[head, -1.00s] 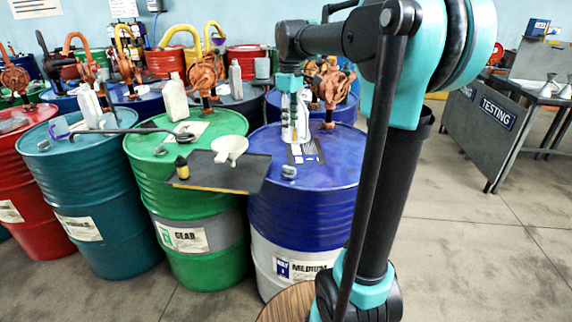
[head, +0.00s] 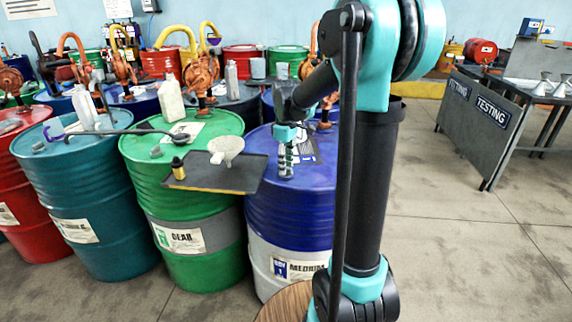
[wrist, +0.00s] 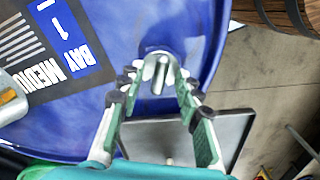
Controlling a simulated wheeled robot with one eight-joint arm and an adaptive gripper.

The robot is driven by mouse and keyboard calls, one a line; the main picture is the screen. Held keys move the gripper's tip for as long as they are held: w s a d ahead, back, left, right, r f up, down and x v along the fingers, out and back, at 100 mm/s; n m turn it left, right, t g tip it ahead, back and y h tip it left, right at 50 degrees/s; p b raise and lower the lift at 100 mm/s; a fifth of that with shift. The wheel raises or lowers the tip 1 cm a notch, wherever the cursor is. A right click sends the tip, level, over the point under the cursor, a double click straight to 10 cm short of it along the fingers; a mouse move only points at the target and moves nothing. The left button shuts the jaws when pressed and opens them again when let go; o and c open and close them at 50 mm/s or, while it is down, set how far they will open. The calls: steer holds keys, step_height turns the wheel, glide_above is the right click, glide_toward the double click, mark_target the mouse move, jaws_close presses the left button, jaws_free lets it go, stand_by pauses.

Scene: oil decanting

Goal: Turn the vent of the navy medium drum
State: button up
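The navy medium drum (head: 290,222) stands in the middle of the head view, blue above and pale below, with a "MEDIUM" label. Its top also fills much of the wrist view (wrist: 110,110). My gripper (head: 285,172) points down over the front part of the drum top. The vent is a small grey fitting with a raised bar (wrist: 159,75), seen in the wrist view just ahead of and between my fingertips (wrist: 157,85). The fingers are apart, one on each side of it; I cannot tell whether they touch it. In the head view the gripper hides most of the vent.
A dark tray (head: 218,184) with a pale funnel (head: 226,148) and a small yellow-and-black bottle (head: 178,168) sits left of the gripper, overhanging the green gear drum (head: 185,220). Drums with orange pumps crowd behind. Open floor (head: 440,230) lies to the right.

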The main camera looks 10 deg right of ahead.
jaws_close()
steer(key=shift+m, duration=0.3)
stand_by(0.3)
steer(key=m, duration=0.3)
steer(key=shift+m, duration=0.3)
steer(key=m, duration=0.4)
steer(key=shift+m, duration=0.3)
steer(key=m, duration=0.4)
steer(key=shift+a+f+m, duration=0.1)
steer(key=shift+m, duration=2.4)
